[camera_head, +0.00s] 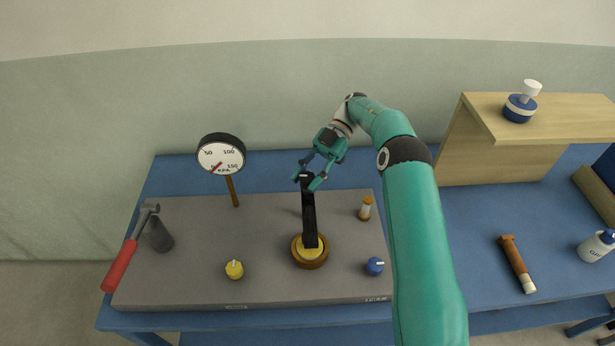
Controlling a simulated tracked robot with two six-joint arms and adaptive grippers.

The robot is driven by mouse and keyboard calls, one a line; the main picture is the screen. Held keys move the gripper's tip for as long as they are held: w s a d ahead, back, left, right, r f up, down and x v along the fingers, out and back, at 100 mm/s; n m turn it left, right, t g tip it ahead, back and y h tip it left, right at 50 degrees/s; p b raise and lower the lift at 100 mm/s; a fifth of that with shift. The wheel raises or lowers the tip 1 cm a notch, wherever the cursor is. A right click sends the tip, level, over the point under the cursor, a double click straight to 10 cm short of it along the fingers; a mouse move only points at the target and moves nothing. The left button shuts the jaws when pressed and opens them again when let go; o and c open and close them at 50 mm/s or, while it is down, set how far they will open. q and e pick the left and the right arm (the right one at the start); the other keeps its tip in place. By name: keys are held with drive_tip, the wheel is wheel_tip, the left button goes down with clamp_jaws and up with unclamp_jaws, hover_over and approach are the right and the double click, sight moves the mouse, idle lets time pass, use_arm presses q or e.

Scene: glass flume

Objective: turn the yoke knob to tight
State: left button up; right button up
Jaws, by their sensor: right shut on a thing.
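A tall black yoke (309,218) stands upright on a round brass-coloured base with a yellow inner disc (310,257) on the grey board. At its top is a small black knob (304,175) with a pale mark, which I take as the yoke knob; its exact setting is too small to read. My right gripper (308,180) comes down from the upper right, its fingers on either side of the knob and shut on it. The fingers partly cover the knob. My left gripper is not in view.
A wooden shelf (560,118) stands at right.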

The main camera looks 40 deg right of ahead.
drive_tip(key=o, duration=1.2)
drive_tip(key=shift+c, duration=0.2)
drive_tip(key=shift+m+t, duration=0.3)
